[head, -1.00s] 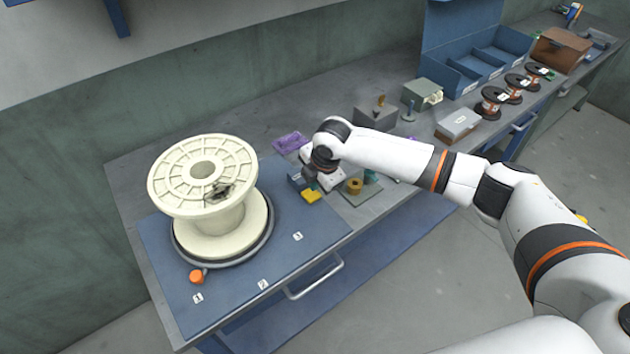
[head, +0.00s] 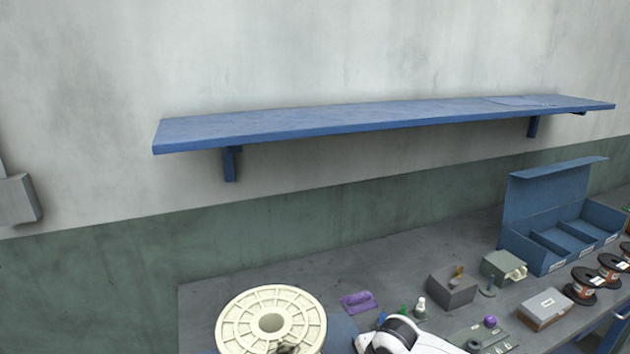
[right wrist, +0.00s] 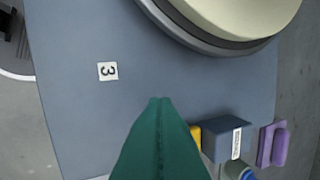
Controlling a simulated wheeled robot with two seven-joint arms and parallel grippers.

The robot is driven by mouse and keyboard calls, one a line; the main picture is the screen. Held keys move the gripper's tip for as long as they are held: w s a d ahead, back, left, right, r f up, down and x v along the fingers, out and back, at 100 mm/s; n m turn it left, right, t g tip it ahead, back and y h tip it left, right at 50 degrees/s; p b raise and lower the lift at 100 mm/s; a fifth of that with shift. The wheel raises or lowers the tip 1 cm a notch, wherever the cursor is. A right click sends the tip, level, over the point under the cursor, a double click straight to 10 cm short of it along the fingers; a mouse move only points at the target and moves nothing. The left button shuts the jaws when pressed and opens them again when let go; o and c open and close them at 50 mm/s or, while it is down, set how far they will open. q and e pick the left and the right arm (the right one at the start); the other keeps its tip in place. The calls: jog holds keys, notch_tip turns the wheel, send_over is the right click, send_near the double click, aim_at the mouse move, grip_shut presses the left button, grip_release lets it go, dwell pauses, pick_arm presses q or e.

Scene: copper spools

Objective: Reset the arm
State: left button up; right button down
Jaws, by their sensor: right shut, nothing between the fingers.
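My right arm (head: 405,340) shows only as a white and black link at the bottom edge of the head view, right of the cream spool (head: 272,322). Its gripper is below that picture. In the right wrist view my right gripper (right wrist: 159,100) shows as dark green fingers pressed together, empty, over the blue mat (right wrist: 75,115). The label marked 3 (right wrist: 108,71) lies left of the fingertips. A blue block (right wrist: 222,136) and a yellow piece (right wrist: 195,132) are right of them. My left gripper is in neither view.
The spool's dark round base (right wrist: 215,42) is close beyond the fingertips. A purple tool (right wrist: 272,144) lies at the right. On the bench are a grey box (head: 452,290), a blue bin rack (head: 545,245) and several copper spools. A blue shelf (head: 380,120) hangs above.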

jog(key=s+a, duration=0.1)
jog(key=s, duration=0.1)
jog(key=s+a+f+m+y, duration=0.1)
jog(key=s+a, duration=0.1)
jog(key=s+a+m, duration=0.1)
jog(key=s+a, duration=0.1)
jog(key=s, duration=0.1)
jog(key=shift+s+a+f, duration=0.1)
jog(key=shift+a+f, duration=0.15)
jog(key=shift+f, duration=0.05)
jog(key=s+m+y, duration=0.1)
jog(key=s+m, duration=0.4)
jog(key=s, duration=0.2)
jog(key=s+d+r+m+h, duration=0.2)
jog(key=s+d+m+h, duration=0.2)
jog(key=s+d+m, duration=0.95)
notch_tip(320, 180, down, 26)
jog(key=s+n+b, duration=0.1)
jog(key=s+n, duration=0.1)
jog(key=s+d+f+g, duration=0.1)
jog(key=s+f, duration=0.7)
jog(key=f, duration=0.1)
jog(key=s+d+f+g+b, duration=0.1)
jog(key=s+d+f, duration=0.1)
jog(key=s+f, duration=0.7)
jog(key=shift+d+f, duration=0.3)
jog(key=shift+f, duration=0.05)
